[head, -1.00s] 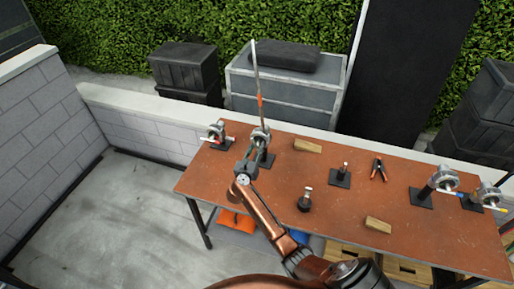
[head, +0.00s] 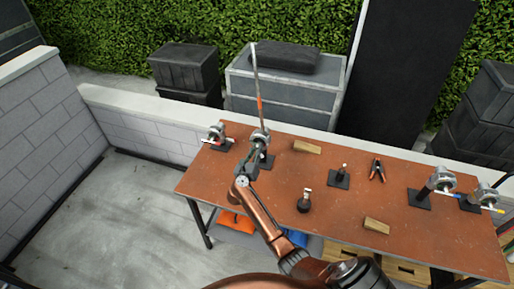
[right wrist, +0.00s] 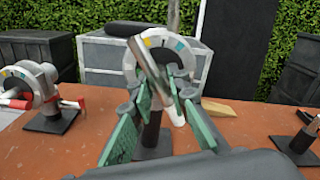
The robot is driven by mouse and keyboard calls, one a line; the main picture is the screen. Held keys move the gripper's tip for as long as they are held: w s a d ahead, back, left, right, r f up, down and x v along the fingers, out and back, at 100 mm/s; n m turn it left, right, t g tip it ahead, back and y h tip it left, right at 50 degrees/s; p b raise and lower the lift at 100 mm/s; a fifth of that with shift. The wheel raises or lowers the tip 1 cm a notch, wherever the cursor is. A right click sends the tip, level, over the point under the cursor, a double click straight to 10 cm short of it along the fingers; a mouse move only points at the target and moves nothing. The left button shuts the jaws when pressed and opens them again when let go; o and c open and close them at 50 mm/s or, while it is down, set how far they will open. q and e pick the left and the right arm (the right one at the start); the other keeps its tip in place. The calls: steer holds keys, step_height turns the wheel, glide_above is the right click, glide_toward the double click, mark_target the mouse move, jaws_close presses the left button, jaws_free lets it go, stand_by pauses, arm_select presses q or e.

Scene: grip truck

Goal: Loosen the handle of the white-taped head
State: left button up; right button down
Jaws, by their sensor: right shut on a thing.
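The grip head with the white-ended handle (right wrist: 144,60) stands on a black post and base near the back left of the table; it also shows in the head view (head: 260,136). Its grey bar handle (right wrist: 150,72) slants across the front of the round head, with a white lower end. My right gripper (right wrist: 160,112) is shut on this handle, with green finger pads on both sides of it. In the head view my right gripper (head: 257,151) is at the head's front, partly covering it. My left gripper is not in view.
A head with a red handle (right wrist: 30,88) stands close on the left. A long thin rod (head: 257,85) rises above the held head. Two more heads stand at the table's right end. Wooden blocks, a clamp (head: 377,170) and small stands lie between on the brown table (head: 340,215).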

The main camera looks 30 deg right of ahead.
steer(key=n+p, duration=0.3)
steer(key=n, duration=0.1)
steer(key=shift+r, duration=0.1)
steer(key=shift+n+p, duration=1.15)
steer(key=shift+n, duration=0.45)
steer(key=c, duration=1.8)
jaws_free()
steer(key=shift+c, duration=0.2)
